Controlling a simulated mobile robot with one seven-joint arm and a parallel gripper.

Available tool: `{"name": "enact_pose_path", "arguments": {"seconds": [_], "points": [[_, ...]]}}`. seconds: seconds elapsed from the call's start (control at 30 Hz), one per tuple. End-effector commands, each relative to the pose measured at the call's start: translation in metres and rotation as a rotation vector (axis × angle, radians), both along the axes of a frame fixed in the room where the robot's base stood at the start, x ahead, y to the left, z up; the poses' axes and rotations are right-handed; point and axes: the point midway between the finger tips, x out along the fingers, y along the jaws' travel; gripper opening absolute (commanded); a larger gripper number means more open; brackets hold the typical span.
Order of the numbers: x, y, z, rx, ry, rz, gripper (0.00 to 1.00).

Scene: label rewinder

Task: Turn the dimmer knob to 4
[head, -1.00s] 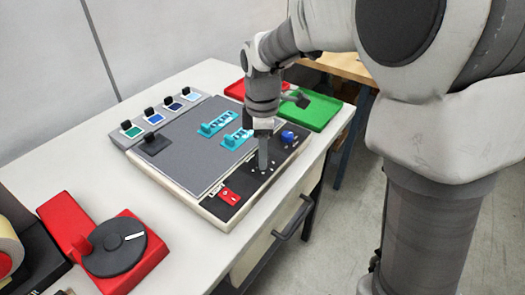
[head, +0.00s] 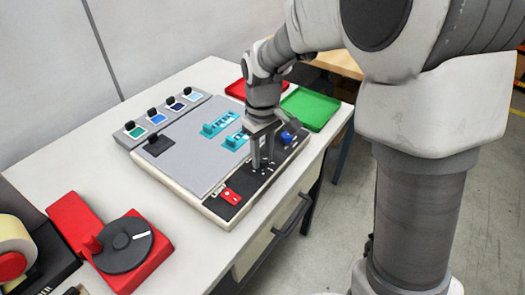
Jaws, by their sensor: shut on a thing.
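My gripper (head: 263,164) points straight down at the dark front strip (head: 213,205) of the panel. Its two fingers are shut on the dimmer knob, which they largely hide. White scale marks show around the fingertips. The knob's pointer and the number it stands at cannot be read.
A red switch (head: 231,197) is left of my gripper on the strip, and a blue knob (head: 289,136) is close on the right. Teal pieces (head: 220,124) lie on the grey panel (head: 190,155). A red unit with a dark dial (head: 122,252) stands front left. Green (head: 311,108) and red (head: 240,89) trays are behind.

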Motion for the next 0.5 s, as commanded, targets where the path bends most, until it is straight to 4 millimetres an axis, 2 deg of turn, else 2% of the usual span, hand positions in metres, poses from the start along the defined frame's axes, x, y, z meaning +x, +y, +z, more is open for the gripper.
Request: {"name": "enact_pose_path", "arguments": {"seconds": [0.5], "points": [[0.0007,0.0004,0.0023,-0.001,-0.003,-0.49,0.0]]}}
